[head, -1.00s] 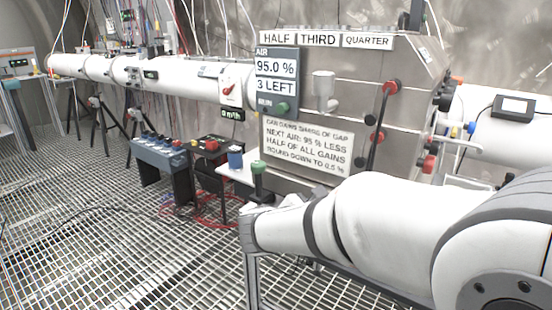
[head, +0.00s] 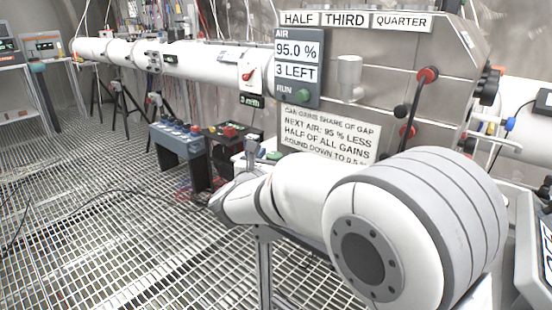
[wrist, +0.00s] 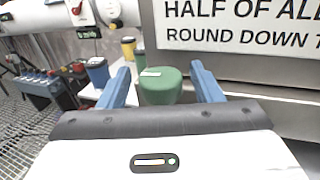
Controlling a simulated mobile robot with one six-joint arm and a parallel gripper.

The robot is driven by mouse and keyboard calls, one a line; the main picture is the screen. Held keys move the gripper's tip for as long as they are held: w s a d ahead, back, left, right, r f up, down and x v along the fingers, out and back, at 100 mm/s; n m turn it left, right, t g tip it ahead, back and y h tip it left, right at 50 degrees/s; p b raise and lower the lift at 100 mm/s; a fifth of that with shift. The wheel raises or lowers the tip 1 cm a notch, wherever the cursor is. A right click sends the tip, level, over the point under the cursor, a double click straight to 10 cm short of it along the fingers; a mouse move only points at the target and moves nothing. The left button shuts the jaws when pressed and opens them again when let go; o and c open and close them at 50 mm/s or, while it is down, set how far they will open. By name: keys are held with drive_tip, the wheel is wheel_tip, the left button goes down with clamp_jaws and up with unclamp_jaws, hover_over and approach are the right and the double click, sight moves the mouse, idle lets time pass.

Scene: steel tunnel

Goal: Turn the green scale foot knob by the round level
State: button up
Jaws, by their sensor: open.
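My gripper (wrist: 160,70) is open in the wrist view, with one blue finger on each side of a dark green round piece (wrist: 160,88). That piece has a short white mark on its top. A gap shows at each finger, so it does not look clamped. I cannot tell for sure that it is the scale foot knob. In the head view my gripper end (head: 251,145) is small beyond my arm, with a bit of the green piece (head: 273,155) beside it. I cannot make out a round level in either view.
A steel cabinet (head: 388,65) with a text sign (head: 330,135) stands close behind. A blue jar (wrist: 97,70) and a yellow jar (wrist: 128,48) stand left of the green piece. A blue-grey button box (head: 178,140) is left. Grating floor (head: 110,240) is mostly open.

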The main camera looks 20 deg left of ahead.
drive_tip(key=shift+w, duration=0.15)
drive_tip(key=shift+c, duration=0.5)
drive_tip(key=c, duration=0.9)
drive_tip(key=shift+r+m+h+p, duration=0.1)
drive_tip(key=shift+m+h+p, duration=0.2)
drive_tip(key=shift+h+p, duration=0.2)
drive_tip(key=shift+r+m+h+p, duration=0.15)
drive_tip(key=shift+m+h+p, duration=0.45)
drive_tip(key=shift+h+p, duration=0.25)
drive_tip(key=m+g+h+p, duration=0.1)
drive_tip(key=m+h+p, duration=0.1)
drive_tip(key=h+p, duration=0.1)
drive_tip(key=shift+g+h, duration=0.3)
drive_tip(key=shift+h, duration=0.05)
drive_tip(key=m+g+h+p, duration=0.3)
drive_tip(key=m+h+p, duration=0.1)
drive_tip(key=p, duration=0.1)
drive_tip(key=shift+h, duration=0.3)
drive_tip(key=shift+d+f+m+g+h+p, duration=0.1)
drive_tip(key=shift+f+m+g+h+p, duration=0.1)
drive_tip(key=shift+m+g+h+p, duration=0.6)
